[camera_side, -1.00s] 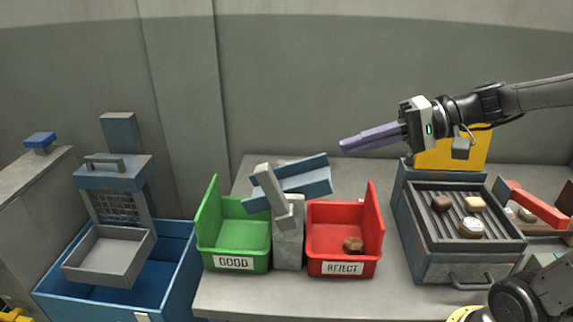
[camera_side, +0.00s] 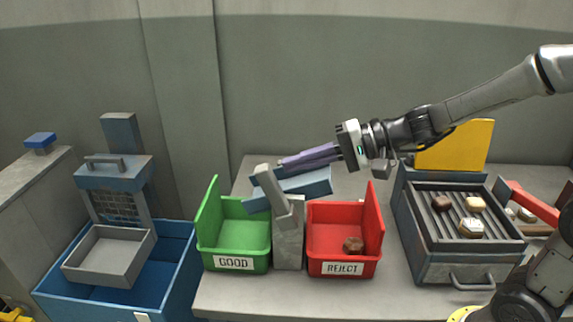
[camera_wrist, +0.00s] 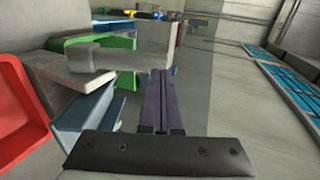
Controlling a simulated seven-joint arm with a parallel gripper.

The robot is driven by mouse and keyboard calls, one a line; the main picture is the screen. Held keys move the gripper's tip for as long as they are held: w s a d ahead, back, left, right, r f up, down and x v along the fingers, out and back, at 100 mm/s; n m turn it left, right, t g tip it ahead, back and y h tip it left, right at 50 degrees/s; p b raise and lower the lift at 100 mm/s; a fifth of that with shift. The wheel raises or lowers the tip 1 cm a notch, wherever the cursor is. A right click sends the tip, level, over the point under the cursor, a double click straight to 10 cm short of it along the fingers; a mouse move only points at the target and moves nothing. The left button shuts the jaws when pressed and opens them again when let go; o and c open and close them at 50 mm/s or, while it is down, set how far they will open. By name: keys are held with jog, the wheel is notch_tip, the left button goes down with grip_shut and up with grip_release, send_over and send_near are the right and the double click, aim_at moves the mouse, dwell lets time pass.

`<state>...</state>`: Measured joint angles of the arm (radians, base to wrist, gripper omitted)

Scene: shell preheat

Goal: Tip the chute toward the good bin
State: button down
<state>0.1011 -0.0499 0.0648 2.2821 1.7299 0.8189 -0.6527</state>
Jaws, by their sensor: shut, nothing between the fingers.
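The blue-grey chute (camera_side: 300,187) sits on a grey post (camera_side: 289,245) between the green GOOD bin (camera_side: 233,262) and the red REJECT bin (camera_side: 342,268). Its left end, near the green bin, looks lower than its right end. A light grey upright piece (camera_side: 266,185) stands at its front. My gripper (camera_side: 281,163) is shut and empty, its long purple fingers pointing left across the chute's upper back edge and hiding part of it. I cannot tell whether they touch. In the wrist view the fingers (camera_wrist: 158,75) lie right of the chute (camera_wrist: 90,120).
A brown piece (camera_side: 353,245) lies in the red bin. A grey heater tray (camera_side: 460,240) with several pieces stands at right, a yellow panel (camera_side: 457,146) behind it. A blue box (camera_side: 180,270) with a grey tray (camera_side: 108,257) is at left. Table behind the chute is partly clear.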

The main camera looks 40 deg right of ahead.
aim_at(269, 167)
jog(key=shift+x, duration=1.2)
jog(key=shift+w+a+f, duration=0.15)
jog(key=shift+w+a, duration=0.95)
